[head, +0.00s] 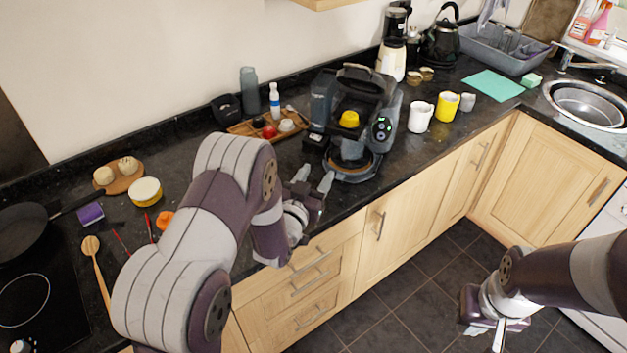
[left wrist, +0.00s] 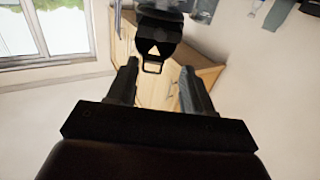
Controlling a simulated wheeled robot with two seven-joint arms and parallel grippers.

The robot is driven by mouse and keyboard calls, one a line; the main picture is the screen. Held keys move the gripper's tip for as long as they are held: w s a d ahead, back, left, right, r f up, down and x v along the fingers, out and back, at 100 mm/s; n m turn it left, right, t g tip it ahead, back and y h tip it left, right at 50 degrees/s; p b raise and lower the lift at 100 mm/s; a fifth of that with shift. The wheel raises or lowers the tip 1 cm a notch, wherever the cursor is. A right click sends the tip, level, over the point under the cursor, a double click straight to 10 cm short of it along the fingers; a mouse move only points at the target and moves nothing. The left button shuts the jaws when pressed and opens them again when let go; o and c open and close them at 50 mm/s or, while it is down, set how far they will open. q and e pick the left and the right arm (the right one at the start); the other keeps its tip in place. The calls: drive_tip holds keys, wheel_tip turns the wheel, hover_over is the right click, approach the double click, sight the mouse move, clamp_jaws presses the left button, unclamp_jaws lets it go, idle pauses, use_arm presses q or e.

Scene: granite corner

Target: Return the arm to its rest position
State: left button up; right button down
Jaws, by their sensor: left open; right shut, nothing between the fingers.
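My left gripper (head: 314,178) is over the front edge of the dark counter, just in front and to the left of a dark appliance (head: 381,130). Its two fingers are spread, with nothing seen between them. In the left wrist view the open fingers (left wrist: 158,88) frame pale wooden cabinet fronts, with a dark object beyond them. My right gripper (head: 498,338) hangs low at the lower right over the tiled floor. It is shut and empty, clear of the counter and cabinets.
The appliance has a yellow piece (head: 349,119) on it. A white mug (head: 420,116) and a yellow mug (head: 447,106) stand to its right. A wooden tray (head: 240,130) with small items is behind my left arm. A black pan (head: 22,232) is at far left. Floor below is clear.

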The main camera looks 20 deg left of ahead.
use_arm(q)
drive_tip(key=s+a+f+g+y, duration=0.2)
drive_tip(key=s+f+g, duration=0.6)
drive_tip(key=f+g, duration=0.3)
drive_tip(key=s+r+g, duration=0.2)
drive_tip(key=s+r, duration=0.3)
drive_tip(key=s, duration=0.4)
drive_tip(key=s+r+n+g, duration=0.1)
drive_tip(key=s+r+g, duration=0.2)
drive_tip(key=s, duration=0.6)
drive_tip(key=shift+a+r+y+b, duration=0.15)
drive_tip(key=shift+r+y+b, duration=0.15)
drive_tip(key=shift+r, duration=0.7)
